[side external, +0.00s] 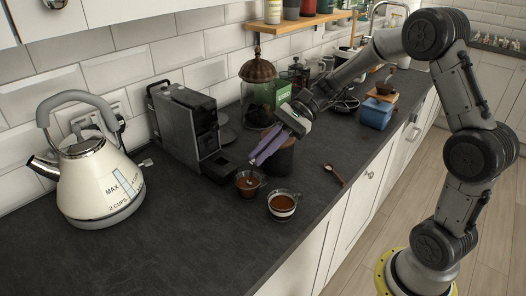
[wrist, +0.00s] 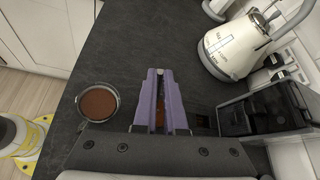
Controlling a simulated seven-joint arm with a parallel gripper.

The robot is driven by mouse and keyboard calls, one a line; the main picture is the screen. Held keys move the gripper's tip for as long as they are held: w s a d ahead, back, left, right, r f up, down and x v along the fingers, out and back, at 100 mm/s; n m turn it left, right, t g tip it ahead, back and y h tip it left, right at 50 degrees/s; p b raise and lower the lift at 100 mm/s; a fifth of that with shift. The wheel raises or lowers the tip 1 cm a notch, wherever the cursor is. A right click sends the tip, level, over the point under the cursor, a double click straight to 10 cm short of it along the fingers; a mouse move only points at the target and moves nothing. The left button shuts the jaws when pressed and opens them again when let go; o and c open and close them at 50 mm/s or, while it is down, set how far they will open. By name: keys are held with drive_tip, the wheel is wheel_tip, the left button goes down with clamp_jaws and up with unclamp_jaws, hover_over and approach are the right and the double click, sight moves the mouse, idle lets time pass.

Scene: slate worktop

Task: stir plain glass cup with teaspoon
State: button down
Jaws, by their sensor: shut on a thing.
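My gripper (side external: 254,161), with purple fingers, is shut on a thin piece that I take for the teaspoon. Only a small pale metal tip of the teaspoon (wrist: 160,71) shows at the fingertips in the wrist view; its bowl is hidden. The fingertips (wrist: 160,73) point down over a clear glass cup (side external: 249,187) of brown liquid, beside the coffee machine. Whether the teaspoon touches the liquid cannot be told. A second glass cup (side external: 283,206), with a pale band and brown liquid, stands nearer the front edge; it also shows in the wrist view (wrist: 99,101).
A black coffee machine (side external: 190,125) stands close behind the cups, and a cream kettle (side external: 98,180) is at the left. A dark canister (side external: 279,158) is behind the fingers. A small brown spoon (side external: 334,174) lies to the right. The worktop (side external: 180,235) is clear in front.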

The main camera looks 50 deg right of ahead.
drive_tip(key=r, duration=0.1)
drive_tip(key=s+r, duration=0.1)
drive_tip(key=r, duration=0.1)
drive_tip(key=a+r, duration=0.1)
drive_tip(key=r, duration=0.1)
drive_tip(key=shift+s, duration=0.35)
idle(0.3)
idle(0.8)
drive_tip(key=shift+r, duration=2.45)
